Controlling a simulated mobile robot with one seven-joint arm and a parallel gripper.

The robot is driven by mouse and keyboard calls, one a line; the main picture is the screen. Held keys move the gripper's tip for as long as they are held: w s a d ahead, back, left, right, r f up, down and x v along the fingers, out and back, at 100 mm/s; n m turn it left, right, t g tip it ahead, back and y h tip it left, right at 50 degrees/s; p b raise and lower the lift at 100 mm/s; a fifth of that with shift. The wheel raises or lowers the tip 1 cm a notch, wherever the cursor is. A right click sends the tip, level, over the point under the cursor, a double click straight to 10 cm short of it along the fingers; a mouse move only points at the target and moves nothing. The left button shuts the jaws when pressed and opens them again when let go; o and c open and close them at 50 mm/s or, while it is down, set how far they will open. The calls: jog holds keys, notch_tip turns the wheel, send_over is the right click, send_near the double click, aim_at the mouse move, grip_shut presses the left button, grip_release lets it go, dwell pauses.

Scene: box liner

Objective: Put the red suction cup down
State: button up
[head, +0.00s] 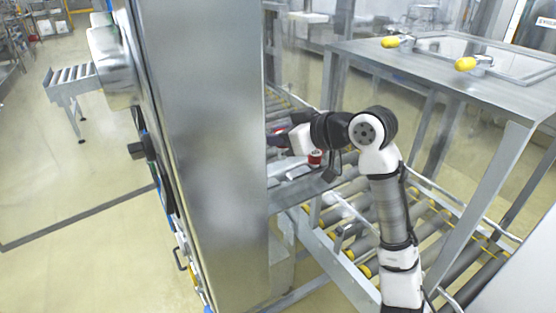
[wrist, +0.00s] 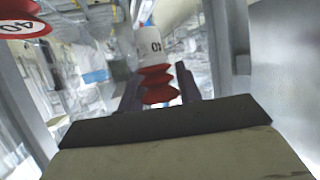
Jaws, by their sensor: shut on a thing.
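A red suction cup (wrist: 158,84) with ribbed bellows and a white upper part marked with a number is in the middle of the wrist view. My gripper (wrist: 158,92) is shut on it, with a dark finger on each side. In the head view my gripper (head: 281,139) reaches left towards the tall metal cabinet, and the held cup is hard to make out there. A second red piece with a white numbered label (wrist: 22,20) shows at the top left of the wrist view, apart from the fingers. A small red and white piece (head: 315,158) shows below my wrist in the head view.
The tall metal cabinet (head: 205,150) stands close left of my gripper. A metal ledge (head: 298,190) lies below it. A roller conveyor (head: 425,215) runs under a metal table (head: 430,68) with yellow-ended handles on the right.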

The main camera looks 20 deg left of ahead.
aim_at(278, 176)
notch_tip(278, 176, down, 7)
jog(key=shift+r+p, duration=0.1)
jog(key=shift+p, duration=0.2)
jog(key=shift+f, duration=0.3)
jog(key=shift+f+b, duration=0.25)
jog(key=shift+b, duration=0.1)
jog(key=o, duration=0.9)
jog(key=shift+o, duration=0.4)
jog(key=shift+r, duration=0.2)
jog(key=shift+r+p, duration=0.35)
jog(key=shift+p, duration=0.15)
jog(key=b+v, duration=0.3)
jog(key=v, duration=0.9)
jog(key=shift+f, duration=0.2)
